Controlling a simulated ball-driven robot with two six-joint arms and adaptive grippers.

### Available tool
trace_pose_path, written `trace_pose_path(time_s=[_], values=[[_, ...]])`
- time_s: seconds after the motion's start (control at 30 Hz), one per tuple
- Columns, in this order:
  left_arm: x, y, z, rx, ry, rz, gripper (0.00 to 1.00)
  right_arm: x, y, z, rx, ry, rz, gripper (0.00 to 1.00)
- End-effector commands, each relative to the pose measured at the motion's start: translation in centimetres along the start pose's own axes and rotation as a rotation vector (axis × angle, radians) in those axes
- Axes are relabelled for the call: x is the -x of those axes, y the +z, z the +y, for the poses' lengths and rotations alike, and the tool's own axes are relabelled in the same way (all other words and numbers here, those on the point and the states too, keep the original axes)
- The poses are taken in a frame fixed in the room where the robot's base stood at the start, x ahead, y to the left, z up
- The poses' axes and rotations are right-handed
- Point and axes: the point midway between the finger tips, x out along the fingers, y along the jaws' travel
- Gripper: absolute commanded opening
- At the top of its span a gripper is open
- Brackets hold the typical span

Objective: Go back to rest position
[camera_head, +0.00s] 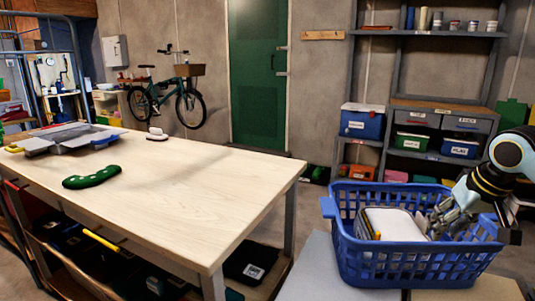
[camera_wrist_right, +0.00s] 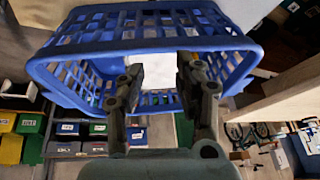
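My right arm comes in from the right in the head view, and its gripper (camera_head: 440,220) is over the right part of a blue laundry basket (camera_head: 425,264). In the right wrist view the two fingers of the right gripper (camera_wrist_right: 160,72) are apart, with nothing between them, and the basket (camera_wrist_right: 150,45) lies beyond them. A white item (camera_head: 392,224) with a yellow edge lies inside the basket, left of the gripper. My left gripper is in neither view.
A wooden table (camera_head: 190,187) holds a green curved object (camera_head: 91,177), a grey tray (camera_head: 68,138) and a small white item (camera_head: 157,134). Shelves with bins (camera_head: 362,122) stand behind the basket. A bicycle (camera_head: 168,96) hangs by the green door (camera_head: 258,75).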

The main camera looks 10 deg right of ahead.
Motion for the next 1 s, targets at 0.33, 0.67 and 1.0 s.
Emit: trace_pose_path(time_s=[0.33,0.67,1.0], values=[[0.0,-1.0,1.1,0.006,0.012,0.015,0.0,-1.8,5.7,-3.7,0.115,-0.007,-0.038,0.34],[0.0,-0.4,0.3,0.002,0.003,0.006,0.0,-1.9,15.0,-9.2,0.275,-0.017,-0.072,0.34],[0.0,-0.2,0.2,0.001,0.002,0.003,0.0,2.0,24.2,-13.1,0.37,0.001,-0.085,0.34]])
